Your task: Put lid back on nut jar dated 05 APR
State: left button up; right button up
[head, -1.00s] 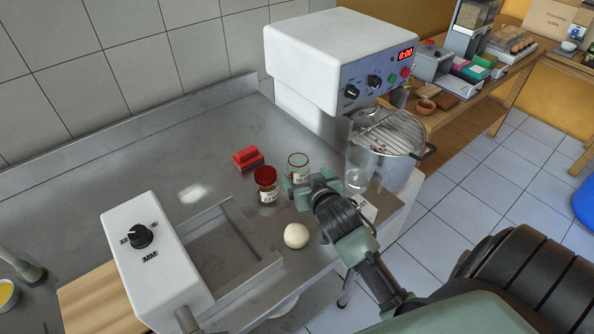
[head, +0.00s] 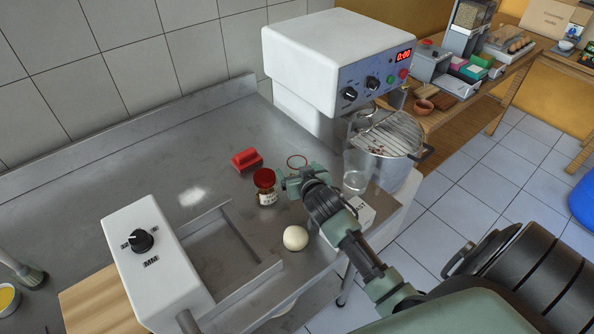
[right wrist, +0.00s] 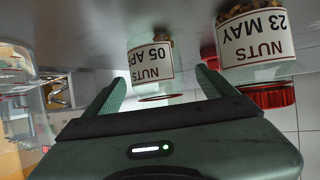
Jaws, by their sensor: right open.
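The nut jar labelled 05 APR (right wrist: 150,62) appears upside down in the right wrist view, ahead of and between my open fingers. Its rim shows a thin red ring and no lid over it. In the head view this clear jar (head: 297,161) stands on the steel counter, mostly hidden by my right gripper (head: 292,180). My right gripper (right wrist: 160,95) is open; contact with the jar cannot be told. Another nut jar, labelled 23 MAY (right wrist: 255,38), stands close beside it with a red lid on. I cannot make out a loose lid. My left gripper is not in view.
A red block-like object (head: 247,160) lies behind the jars. A dough ball (head: 296,238) sits in front.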

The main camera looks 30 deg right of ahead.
pick_arm(q)
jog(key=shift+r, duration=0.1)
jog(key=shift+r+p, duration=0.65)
jog(key=shift+p, duration=0.1)
pick_arm(e)
jog(key=x, duration=0.4)
jog(key=shift+w+d, duration=0.15)
jog(key=shift+d, duration=0.1)
jog(key=shift+w+d+f, duration=0.1)
jog(key=shift+w+f, duration=0.1)
jog(key=shift+w, duration=0.2)
jog(key=shift+c, duration=0.4)
jog(key=c, duration=1.6)
